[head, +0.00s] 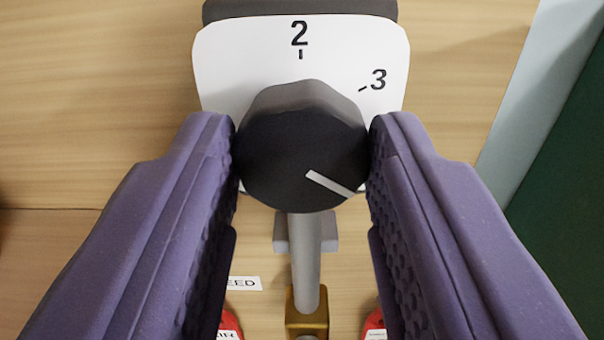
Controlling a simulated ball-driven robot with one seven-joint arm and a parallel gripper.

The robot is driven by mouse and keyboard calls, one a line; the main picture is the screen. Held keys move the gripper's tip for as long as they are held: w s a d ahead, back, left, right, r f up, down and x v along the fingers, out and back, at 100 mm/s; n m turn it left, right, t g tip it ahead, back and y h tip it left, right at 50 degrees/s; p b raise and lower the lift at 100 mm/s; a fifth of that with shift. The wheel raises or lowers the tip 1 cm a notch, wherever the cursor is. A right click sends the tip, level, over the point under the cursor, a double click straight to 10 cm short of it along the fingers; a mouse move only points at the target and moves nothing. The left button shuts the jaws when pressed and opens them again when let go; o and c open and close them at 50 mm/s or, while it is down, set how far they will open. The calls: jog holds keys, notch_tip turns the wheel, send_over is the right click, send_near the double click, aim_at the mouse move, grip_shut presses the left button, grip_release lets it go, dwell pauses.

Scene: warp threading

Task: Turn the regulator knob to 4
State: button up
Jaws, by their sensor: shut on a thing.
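The regulator knob (290,158) is black and many-sided, with a white pointer line on its face. The line points to the lower right, below the 3 mark. Behind it is a white dial plate (235,60) with 2 at the top and 3 at the upper right. Other numbers are hidden by the knob and my fingers. My gripper (303,152) has two purple fingers, shut on the knob from its left and right sides.
A grey pipe (306,265) runs down from the dial to a brass fitting (307,312). Red parts with partly hidden labels lie at the lower edge on both sides of the fitting. A wooden panel (90,100) is behind. A dark green area (570,190) is at right.

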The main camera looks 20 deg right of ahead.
jog(key=shift+n, duration=0.5)
jog(key=o, duration=1.1)
jog(key=shift+c, duration=0.2)
jog(key=shift+s, duration=0.1)
jog(key=b+v, duration=0.1)
jog(key=v, duration=0.6)
jog(key=shift+s, duration=0.35)
jog(key=shift+a+b, duration=0.2)
jog(key=shift+b, duration=0.1)
jog(key=s+a+f+n+g+y+b, duration=0.1)
jog(key=a+f+b, duration=0.4)
jog(key=b, duration=0.5)
jog(key=s+a+f+n+g+y+b, duration=0.1)
jog(key=s+a+f+y+b, duration=0.3)
jog(key=a+b, duration=0.5)
notch_tip(320, 180, down, 2)
jog(key=shift+s+a+f+b, duration=0.1)
jog(key=shift+s+a+b, duration=0.2)
jog(key=shift+s, duration=0.65)
